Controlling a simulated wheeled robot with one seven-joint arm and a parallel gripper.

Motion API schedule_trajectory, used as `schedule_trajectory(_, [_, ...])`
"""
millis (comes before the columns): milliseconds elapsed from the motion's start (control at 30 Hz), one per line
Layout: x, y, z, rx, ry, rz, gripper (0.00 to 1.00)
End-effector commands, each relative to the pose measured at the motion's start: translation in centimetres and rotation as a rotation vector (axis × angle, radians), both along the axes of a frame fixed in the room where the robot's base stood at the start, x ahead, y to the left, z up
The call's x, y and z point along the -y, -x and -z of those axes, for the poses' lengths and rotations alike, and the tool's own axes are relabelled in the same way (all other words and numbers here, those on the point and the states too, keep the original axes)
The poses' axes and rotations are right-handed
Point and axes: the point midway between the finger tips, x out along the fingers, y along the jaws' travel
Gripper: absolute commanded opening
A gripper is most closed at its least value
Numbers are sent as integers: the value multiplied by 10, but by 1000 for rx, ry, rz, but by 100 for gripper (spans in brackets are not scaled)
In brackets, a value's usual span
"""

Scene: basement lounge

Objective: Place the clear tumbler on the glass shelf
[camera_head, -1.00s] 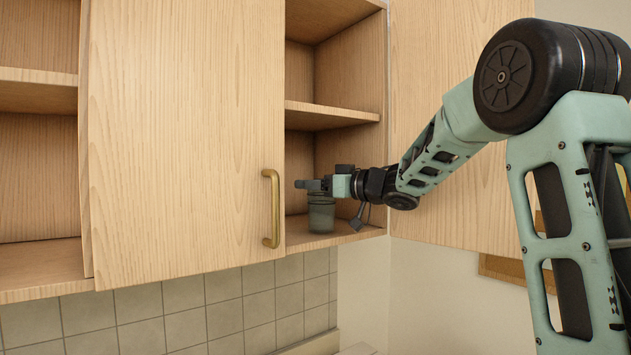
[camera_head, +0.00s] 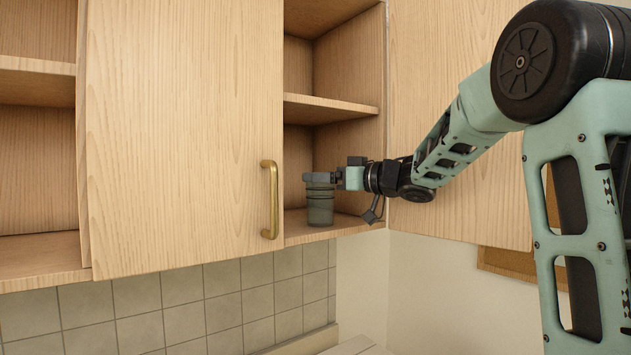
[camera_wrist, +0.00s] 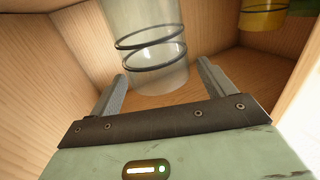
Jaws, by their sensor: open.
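The clear tumbler (camera_head: 320,208), greyish with dark rings, stands upright on the bottom board of the open right cabinet bay (camera_head: 346,224), near its front. In the wrist view the tumbler (camera_wrist: 152,50) shows large, its near end in line with the gap between my fingertips. My gripper (camera_head: 312,178) is level with the tumbler's upper part and reaches in from the right. In the wrist view my gripper (camera_wrist: 163,70) is open, one finger on each side of the gap. I cannot tell whether a finger still touches the tumbler. No separate shelf made of glass is visible.
A yellow vessel (camera_wrist: 262,14) stands deeper in the cabinet. A middle shelf (camera_head: 328,108) lies above my gripper. A closed door with a brass handle (camera_head: 269,200) borders the bay on the left, and an open door (camera_head: 455,195) stands to the right.

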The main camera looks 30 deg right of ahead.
Motion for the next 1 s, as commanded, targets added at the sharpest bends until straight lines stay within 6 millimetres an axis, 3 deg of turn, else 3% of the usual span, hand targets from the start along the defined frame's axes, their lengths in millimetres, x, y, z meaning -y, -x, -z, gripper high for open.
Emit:
schedule_trajectory(200, [21, 44, 3, 3, 1, 5, 82])
schedule_trajectory(400, [33, 71, 2, 1, 0, 3, 82])
schedule_trajectory(600, [37, 80, 1, 0, -1, 1, 82])
schedule_trajectory(1000, [37, 80, 0, 0, -1, 1, 82])
